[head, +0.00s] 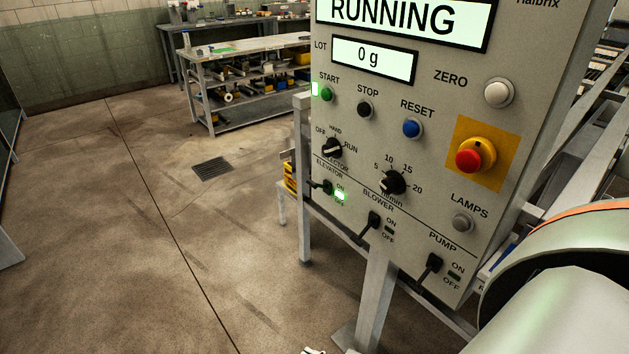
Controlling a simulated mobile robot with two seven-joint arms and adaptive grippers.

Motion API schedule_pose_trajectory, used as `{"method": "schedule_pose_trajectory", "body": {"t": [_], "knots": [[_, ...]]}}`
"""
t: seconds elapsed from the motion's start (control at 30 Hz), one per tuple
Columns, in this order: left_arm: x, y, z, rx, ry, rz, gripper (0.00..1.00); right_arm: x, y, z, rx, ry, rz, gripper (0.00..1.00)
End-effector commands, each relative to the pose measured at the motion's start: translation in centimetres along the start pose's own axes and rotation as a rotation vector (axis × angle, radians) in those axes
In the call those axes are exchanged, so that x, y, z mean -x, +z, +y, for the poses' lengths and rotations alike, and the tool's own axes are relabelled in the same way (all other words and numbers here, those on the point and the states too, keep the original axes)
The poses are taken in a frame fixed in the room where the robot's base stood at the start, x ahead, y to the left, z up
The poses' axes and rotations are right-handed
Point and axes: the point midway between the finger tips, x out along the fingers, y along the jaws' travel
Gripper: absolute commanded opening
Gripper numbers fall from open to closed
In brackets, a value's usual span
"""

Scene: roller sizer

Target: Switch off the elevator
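The elevator switch (320,187) is a black lever at the lower left of the grey control panel (452,70), under the label ELEVATOR. Its lever sticks out to the left, less downward than the levers beside it. The small lamp (340,196) between its ON and OFF marks is lit green. The panel's upper display (392,16) reads RUNNING. Neither gripper can be made out. A white arm link of mine fills the lower right corner. A small pale piece shows at the bottom edge, too cut off to identify.
The blower switch (372,226) and pump switch (429,268) point down with dark lamps. A red emergency button (469,160) and a selector knob (332,148) are on the panel. A workbench (250,45) stands behind. The floor on the left is clear.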

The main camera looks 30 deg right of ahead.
Motion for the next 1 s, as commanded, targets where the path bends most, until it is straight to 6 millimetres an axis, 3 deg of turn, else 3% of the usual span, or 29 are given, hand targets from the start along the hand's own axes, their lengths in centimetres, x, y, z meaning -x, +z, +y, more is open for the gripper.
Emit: {"method": "schedule_pose_trajectory", "body": {"t": [0.03, 0.2, 0.3, 0.43, 0.5, 0.6, 1.0], "knots": [[0.5, -0.9, -0.2, -0.002, -0.002, 0.003, 0.4, -0.4, -3.3, 2.9, 0.008, 0.036, 0.031, 0.0], [1.8, -2.8, -1.1, -0.005, -0.013, 0.001, 0.4, -0.3, -14.6, 14.2, 0.044, 0.159, 0.121, 0.0], [2.4, -3.5, -1.8, -0.004, -0.024, -0.005, 0.4, 1.2, -21.0, 20.0, 0.065, 0.214, 0.177, 0.0], [3.0, -3.6, -2.4, -0.003, -0.033, -0.022, 0.4, 3.6, -27.3, 25.1, 0.093, 0.259, 0.241, 0.0], [3.1, -3.3, -2.4, -0.002, -0.033, -0.033, 0.4, 4.7, -29.3, 26.8, 0.105, 0.273, 0.265, 0.0], [3.2, -3.0, -2.3, 0.001, -0.032, -0.04, 0.4, 5.5, -30.8, 27.9, 0.116, 0.283, 0.283, 0.0], [3.1, -3.2, -2.0, 0.011, -0.033, -0.035, 0.4, 5.4, -31.0, 28.1, 0.118, 0.283, 0.286, 0.0]]}}
